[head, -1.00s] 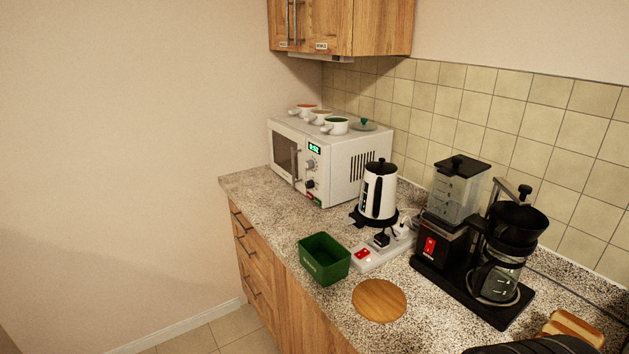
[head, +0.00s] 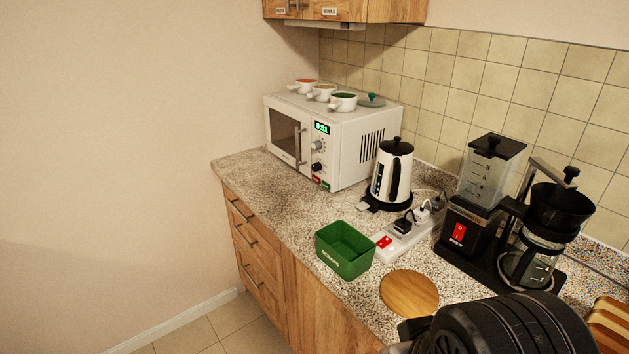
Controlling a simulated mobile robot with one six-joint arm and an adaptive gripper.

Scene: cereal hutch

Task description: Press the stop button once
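The white microwave (head: 339,149) stands at the back of the counter against the wall, its door shut. Its green display (head: 322,127) appears to read 0:51. Below two knobs on its control panel are a small red button (head: 316,180) and a small green button (head: 325,187). Their lettering is too small to read, so I cannot confirm which is stop. Nothing touches either button. A black ribbed part of my arm fills the bottom right of the head view. My gripper's fingertips do not show.
Several cups, among them a green-filled one (head: 343,102), stand on the microwave. A kettle (head: 392,172), power strip (head: 410,232), green bin (head: 345,250), round wooden board (head: 409,293) and coffee maker (head: 480,205) occupy the counter. The counter left of the bin (head: 268,185) is clear.

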